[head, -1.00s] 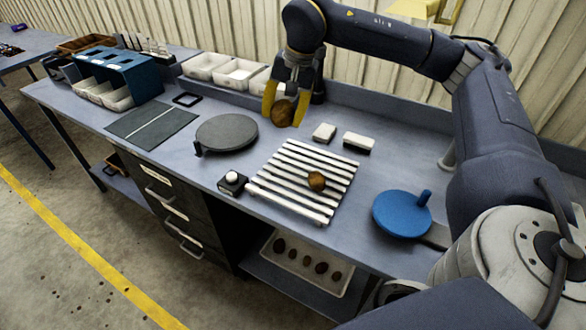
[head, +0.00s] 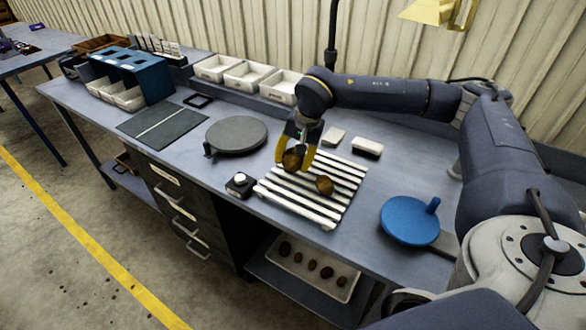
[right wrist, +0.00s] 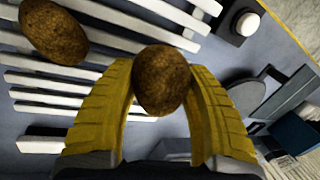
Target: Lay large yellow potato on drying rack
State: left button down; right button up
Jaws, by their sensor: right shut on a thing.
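My right gripper (head: 296,158) is shut on a brown-yellow potato (head: 292,160), holding it over the upper left part of the white slatted drying rack (head: 300,208). In the right wrist view the held potato (right wrist: 161,80) sits between the yellow fingers, with the rack's slats (right wrist: 60,86) behind it. I cannot tell whether it touches the slats. A second potato (head: 325,185) lies on the rack, right of the held one; it also shows in the right wrist view (right wrist: 54,32). My left gripper is not in view.
A grey round plate (head: 237,134) and a small box with a white button (head: 239,184) stand left of the rack. A blue round disc with a knob (head: 408,220) lies to the right. Two small pale blocks (head: 367,147) lie behind. A tray of several potatoes (head: 340,290) is on the lower shelf.

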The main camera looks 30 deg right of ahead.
aim_at(293, 169)
jog(key=shift+s+d+x, duration=0.15)
jog(key=shift+x, duration=0.75)
jog(key=shift+s+d+x, duration=0.15)
jog(key=shift+x, duration=0.75)
jog(key=shift+f, duration=0.3)
jog(key=o, duration=1.3)
jog(key=shift+f, duration=0.1)
jog(key=v, duration=1.2)
jog(key=shift+r, duration=0.25)
